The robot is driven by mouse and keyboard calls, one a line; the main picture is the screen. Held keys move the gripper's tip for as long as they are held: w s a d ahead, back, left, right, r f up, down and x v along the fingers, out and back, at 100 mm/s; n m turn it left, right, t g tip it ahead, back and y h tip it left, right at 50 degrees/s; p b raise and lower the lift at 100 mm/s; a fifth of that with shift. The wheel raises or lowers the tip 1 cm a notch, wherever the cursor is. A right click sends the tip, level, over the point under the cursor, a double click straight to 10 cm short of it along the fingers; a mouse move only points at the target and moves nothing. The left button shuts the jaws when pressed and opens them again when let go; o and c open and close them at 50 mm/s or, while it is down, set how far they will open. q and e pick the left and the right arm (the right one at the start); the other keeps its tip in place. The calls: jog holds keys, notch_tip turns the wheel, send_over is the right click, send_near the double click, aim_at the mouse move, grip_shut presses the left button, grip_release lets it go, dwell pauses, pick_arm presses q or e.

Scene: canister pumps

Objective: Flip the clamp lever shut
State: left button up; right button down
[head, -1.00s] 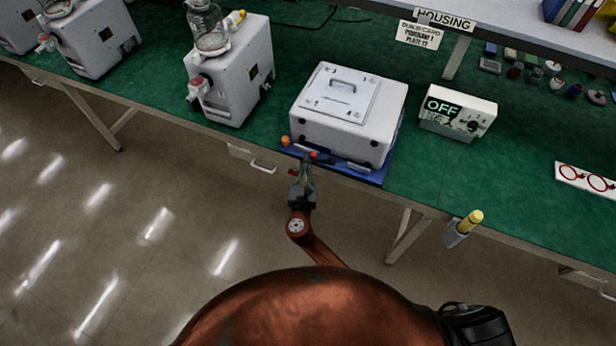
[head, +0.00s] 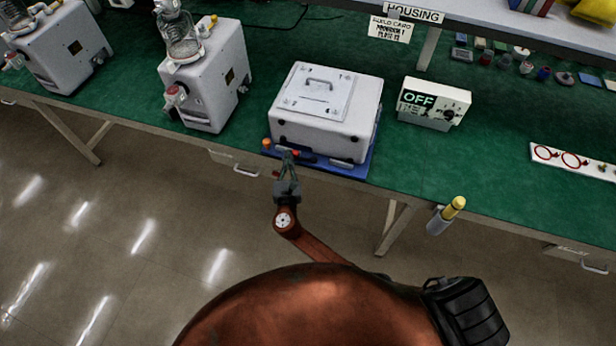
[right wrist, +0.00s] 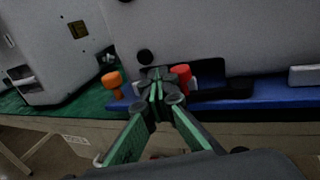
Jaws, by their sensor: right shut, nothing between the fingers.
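A white pump housing (head: 325,115) with a handled lid sits on a blue base plate (head: 362,166) at the table's front edge. At the plate's front, a red-tipped part (head: 296,153), seemingly the clamp lever, stands against the housing. It also shows in the right wrist view (right wrist: 181,74), just right of my fingertips. An orange knob (right wrist: 113,82) stands at the plate's left corner. My right gripper (right wrist: 156,84) is shut and empty, its tips between the orange knob and the red tip, close to the housing. Whether it touches the lever cannot be told. My left gripper is not in view.
A white box marked OFF (head: 434,103) stands right of the housing. Another white pump (head: 205,80) with a glass jar stands to the left. A yellow-topped grey holder (head: 446,215) is at the table's front edge. Green table surface lies free between these.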

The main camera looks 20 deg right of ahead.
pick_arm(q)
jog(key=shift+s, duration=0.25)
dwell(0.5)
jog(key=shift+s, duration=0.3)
pick_arm(e)
jog(key=s+a, duration=0.9)
jog(key=a, duration=0.1)
jog(key=shift+a, duration=0.35)
